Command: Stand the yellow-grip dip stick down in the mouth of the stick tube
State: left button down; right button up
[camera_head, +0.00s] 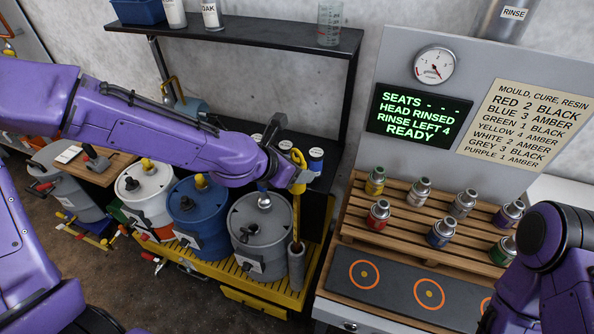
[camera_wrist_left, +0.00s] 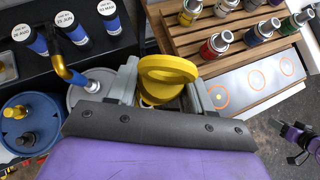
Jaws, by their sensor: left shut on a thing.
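The dip stick has a yellow ring grip (camera_wrist_left: 168,72), and its yellow shaft (camera_head: 296,208) hangs about upright in the head view. My left gripper (camera_head: 299,183) is shut on the stick near its grip; the jaws (camera_wrist_left: 163,92) show on both sides of it in the left wrist view. The stick tube (camera_head: 297,267) is a narrow grey cylinder standing beside the grey drum (camera_head: 262,238). The stick's lower end appears at or just above the tube mouth; I cannot tell whether it is inside. My right arm shows at right; its gripper (camera_wrist_left: 299,152) is small and unclear in the wrist view.
A white drum (camera_head: 146,196) and a blue drum (camera_head: 198,212) stand left of the grey one on a yellow grated platform (camera_head: 222,277). Several small cans stand on a wooden slatted rack (camera_head: 400,205) at right. A dark shelf (camera_head: 250,37) runs above the drums.

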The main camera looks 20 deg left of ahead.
pick_arm(q)
jog(key=shift+w+f, duration=0.15)
jog(key=shift+f, duration=0.45)
jog(key=shift+s+f, duration=0.2)
jog(key=shift+f, duration=0.4)
send_over(295, 238)
jog(key=f, duration=1.6)
jog(key=shift+w+d, duration=0.2)
jog(key=shift+d, duration=0.05)
notch_tip(295, 238, down, 10)
jog(key=b, duration=0.8)
jog(key=shift+f, duration=0.1)
jog(key=shift+f+b, duration=0.55)
jog(key=shift+f, duration=0.1)
jog(key=shift+f+b, duration=0.65)
jog(key=shift+s, duration=0.1)
